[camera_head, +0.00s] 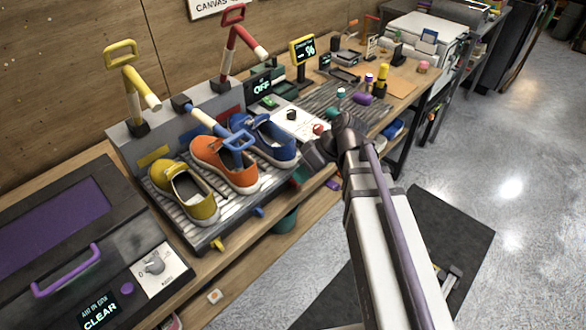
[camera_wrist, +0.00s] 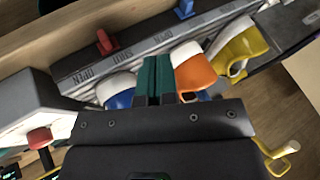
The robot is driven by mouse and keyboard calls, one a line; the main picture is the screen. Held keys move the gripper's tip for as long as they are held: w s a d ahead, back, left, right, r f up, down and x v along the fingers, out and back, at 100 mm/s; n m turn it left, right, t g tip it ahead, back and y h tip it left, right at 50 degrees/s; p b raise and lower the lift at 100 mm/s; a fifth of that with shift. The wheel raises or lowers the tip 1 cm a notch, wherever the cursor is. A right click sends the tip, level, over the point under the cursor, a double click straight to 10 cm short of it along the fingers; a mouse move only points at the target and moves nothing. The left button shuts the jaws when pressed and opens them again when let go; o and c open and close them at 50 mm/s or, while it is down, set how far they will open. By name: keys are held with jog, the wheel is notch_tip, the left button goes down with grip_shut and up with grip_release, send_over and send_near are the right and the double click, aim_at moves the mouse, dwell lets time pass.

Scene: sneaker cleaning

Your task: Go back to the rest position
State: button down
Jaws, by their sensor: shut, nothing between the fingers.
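My gripper (camera_wrist: 156,78) is shut and empty, its two teal fingers together in the wrist view. A yellow sneaker (camera_head: 178,203), an orange sneaker (camera_head: 212,163) and a blue sneaker (camera_head: 279,148) stand side by side on the ribbed rack. In the wrist view the blue sneaker (camera_wrist: 117,92) and orange sneaker (camera_wrist: 196,70) show behind the fingers, partly hidden. The yellow sneaker (camera_wrist: 236,50) is farther right.
A yellow-handled arm (camera_head: 122,58) and a red-handled arm (camera_head: 232,25) stand raised behind the rack. A blue-handled arm (camera_head: 238,141) is lowered over the orange sneaker. A panel reading CLEAR (camera_head: 100,312) is at front left. The floor (camera_head: 500,170) at right is open.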

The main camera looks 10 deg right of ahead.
jog(key=shift+f, duration=0.1)
jog(key=s+d+f+m+h, duration=0.3)
jog(key=s+d+m+h, duration=0.2)
jog(key=s+m+h, duration=0.1)
jog(key=m+h, duration=0.1)
jog(key=m, duration=0.1)
jog(key=shift+s+d+f+m, duration=0.2)
jog(key=shift+s+d+m, duration=0.05)
jog(key=shift+d+m, duration=0.15)
jog(key=shift+a, duration=0.1)
jog(key=c, duration=1.8)
grip_release()
